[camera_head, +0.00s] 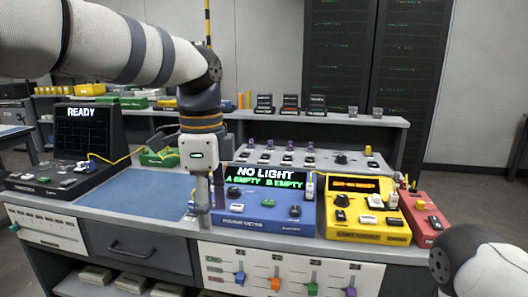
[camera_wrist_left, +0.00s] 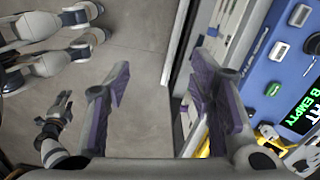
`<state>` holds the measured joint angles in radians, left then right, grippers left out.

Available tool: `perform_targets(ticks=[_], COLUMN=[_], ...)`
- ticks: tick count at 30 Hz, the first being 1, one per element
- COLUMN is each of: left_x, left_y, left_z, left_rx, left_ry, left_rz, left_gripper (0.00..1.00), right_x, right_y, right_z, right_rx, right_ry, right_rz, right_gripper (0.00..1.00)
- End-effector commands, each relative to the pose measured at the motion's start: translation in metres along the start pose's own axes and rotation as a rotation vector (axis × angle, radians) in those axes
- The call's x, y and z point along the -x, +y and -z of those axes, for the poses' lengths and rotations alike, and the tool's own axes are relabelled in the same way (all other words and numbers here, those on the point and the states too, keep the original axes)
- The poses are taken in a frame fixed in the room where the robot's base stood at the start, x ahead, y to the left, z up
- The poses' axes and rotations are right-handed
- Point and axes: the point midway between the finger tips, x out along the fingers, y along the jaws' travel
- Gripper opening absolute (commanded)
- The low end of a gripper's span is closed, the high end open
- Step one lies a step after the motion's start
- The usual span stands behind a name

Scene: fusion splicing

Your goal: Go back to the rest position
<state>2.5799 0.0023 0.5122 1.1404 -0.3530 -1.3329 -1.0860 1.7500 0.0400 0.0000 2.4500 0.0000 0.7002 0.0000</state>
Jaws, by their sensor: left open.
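My left gripper (camera_head: 200,207) hangs pointing down at the front edge of the bench, just left of the blue power meter (camera_head: 262,222). In the left wrist view its two purple-padded fingers (camera_wrist_left: 160,100) stand apart with nothing between them. The power meter's screen reads NO LIGHT, A EMPTY, B EMPTY; part of it shows at the right of the wrist view (camera_wrist_left: 262,65). A white and black link of my right arm (camera_head: 485,265) is at the lower right. A small dark, jointed shape at the wrist view's left may be my right gripper; its jaws are unclear.
A blue mat (camera_head: 135,192) lies bare left of the gripper. A black unit reading READY (camera_head: 75,135) stands at the left. A yellow light source (camera_head: 365,218) and a red unit (camera_head: 425,215) stand right of the power meter. A drawer (camera_head: 135,248) is below the mat.

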Motion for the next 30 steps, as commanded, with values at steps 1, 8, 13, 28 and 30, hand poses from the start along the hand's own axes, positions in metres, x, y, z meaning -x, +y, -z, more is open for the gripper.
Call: perform_targets(ticks=[1, 8, 13, 28, 30], left_x=[-0.032, -0.192, -0.313, -0.377, -0.377], left_y=[0.003, 0.045, 0.139, 0.402, 0.402], left_z=[0.001, 0.000, -0.020, -0.134, -0.135], left_rx=[0.038, 0.345, 0.717, 1.596, 1.602], left_ry=[0.010, 0.089, 0.102, -0.153, -0.152], left_rz=[-0.027, -0.123, -0.215, -0.155, -0.150], left_gripper=[0.49, 0.49, 0.49, 0.49, 0.49], right_x=[0.000, 0.000, 0.000, 0.000, 0.000], right_y=[0.000, 0.000, 0.000, 0.000, 0.000], right_z=[0.000, 0.001, 0.000, 0.000, 0.000], right_rx=[0.000, 0.000, 0.000, 0.000, 0.000], right_ry=[-0.001, 0.002, 0.000, 0.000, 0.000], right_rz=[0.000, 0.000, 0.000, 0.000, 0.000], right_gripper=[0.40, 0.40, 0.40, 0.40, 0.40])
